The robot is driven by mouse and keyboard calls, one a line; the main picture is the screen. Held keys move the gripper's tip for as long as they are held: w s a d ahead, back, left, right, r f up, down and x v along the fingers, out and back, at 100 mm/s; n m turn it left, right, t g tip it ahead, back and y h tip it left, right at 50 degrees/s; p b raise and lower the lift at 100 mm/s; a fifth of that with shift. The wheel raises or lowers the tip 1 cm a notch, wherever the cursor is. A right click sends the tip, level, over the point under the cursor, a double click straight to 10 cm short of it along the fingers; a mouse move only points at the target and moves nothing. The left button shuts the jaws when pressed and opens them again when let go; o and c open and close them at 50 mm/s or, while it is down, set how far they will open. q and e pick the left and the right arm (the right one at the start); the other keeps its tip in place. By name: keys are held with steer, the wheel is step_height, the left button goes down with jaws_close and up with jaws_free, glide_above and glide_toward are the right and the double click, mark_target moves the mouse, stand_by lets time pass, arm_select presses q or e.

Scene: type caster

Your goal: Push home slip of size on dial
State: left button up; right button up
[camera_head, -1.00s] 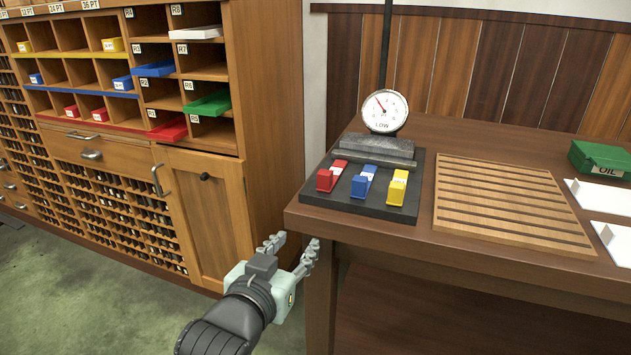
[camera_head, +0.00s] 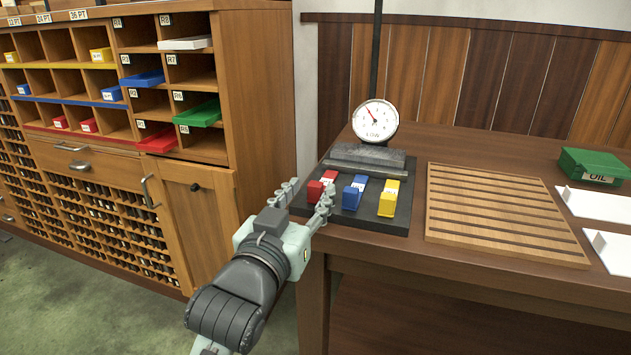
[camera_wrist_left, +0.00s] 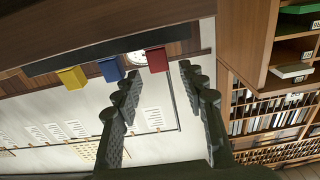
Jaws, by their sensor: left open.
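A white round dial (camera_head: 375,121) marked LOW stands on a grey base at the back of a black board (camera_head: 365,219). Its needle points up and left. Red (camera_head: 316,192), blue (camera_head: 354,192) and yellow (camera_head: 389,198) slips lie side by side on the board. Contact cannot be told.
The bench (camera_head: 480,277) also carries a slatted wooden board (camera_head: 500,212), a green oil box (camera_head: 594,164) and white cards (camera_head: 600,204). A wooden cabinet (camera_head: 262,110) with labelled pigeonholes and coloured trays stands at the left. The bench's front left corner is close to my gripper.

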mark_target(313, 187)
arm_select(q)
steer(key=shift+x, duration=1.9)
jaws_close()
